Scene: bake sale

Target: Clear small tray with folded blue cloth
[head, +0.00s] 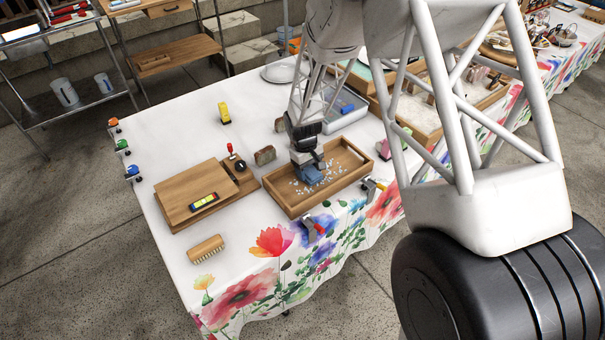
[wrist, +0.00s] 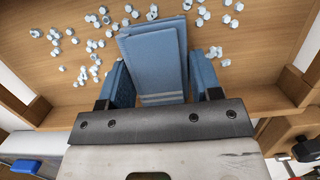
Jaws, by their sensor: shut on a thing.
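The small wooden tray (head: 276,199) stands near the front edge of the table. Several small pale bits (head: 323,183) lie scattered on its floor; they also show in the wrist view (wrist: 95,45) on both sides of the cloth. The folded blue cloth (head: 309,175) is inside the tray, low over or on its floor; whether it touches cannot be told. It also shows in the wrist view (wrist: 155,60). My gripper (head: 307,160) points down into the tray and is shut on the cloth, with a finger at each side of it.
Left of the tray are wooden boards (head: 180,205) with a yellow level (head: 203,202), and a brush (head: 206,249). Clamps (head: 318,226) sit along the table edge. A grey bin (head: 345,118) with a blue item is behind the tray.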

